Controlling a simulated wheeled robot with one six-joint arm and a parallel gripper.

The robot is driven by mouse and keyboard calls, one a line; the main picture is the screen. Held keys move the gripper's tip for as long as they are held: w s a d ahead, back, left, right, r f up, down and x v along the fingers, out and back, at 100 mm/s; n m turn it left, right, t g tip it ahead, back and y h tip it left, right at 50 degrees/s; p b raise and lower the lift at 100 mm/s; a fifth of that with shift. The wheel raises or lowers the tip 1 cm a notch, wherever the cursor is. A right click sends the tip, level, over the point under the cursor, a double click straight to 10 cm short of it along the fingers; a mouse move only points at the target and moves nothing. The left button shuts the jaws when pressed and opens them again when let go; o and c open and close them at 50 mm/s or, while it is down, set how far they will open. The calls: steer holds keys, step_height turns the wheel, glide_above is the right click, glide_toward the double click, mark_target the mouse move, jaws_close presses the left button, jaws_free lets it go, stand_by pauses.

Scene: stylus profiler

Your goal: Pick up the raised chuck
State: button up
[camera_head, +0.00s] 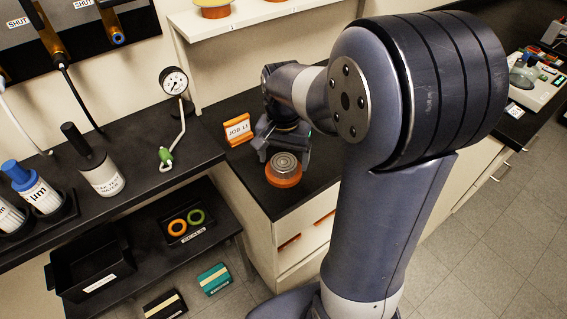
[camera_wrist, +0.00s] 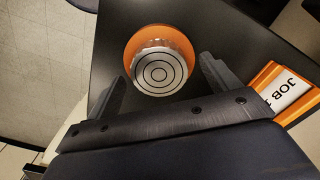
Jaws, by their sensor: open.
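The raised chuck (camera_head: 286,163) is a silver disc with concentric rings on an orange round base (camera_head: 283,180). It stands near the front edge of the black counter. In the wrist view the chuck (camera_wrist: 158,72) lies ahead of my gripper, between the lines of its two fingers, with the orange base (camera_wrist: 133,42) showing beyond it. My gripper (camera_head: 283,143) is open, just behind the chuck in the head view. In the wrist view its fingers (camera_wrist: 163,84) stand apart on either side of the chuck, with no visible grip on it. Whether they touch it is unclear.
An orange JOB sign (camera_head: 238,130) stands close by on the counter; it also shows right of my gripper in the wrist view (camera_wrist: 270,88). A gauge (camera_head: 174,81) on a stand and a white-labelled cylinder (camera_head: 101,174) are on the left bench. Bare counter (camera_head: 318,185) lies right of the chuck.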

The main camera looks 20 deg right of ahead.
steer(key=shift+f, duration=0.65)
steer(key=shift+c, duration=0.4)
steer(key=c, duration=1.1)
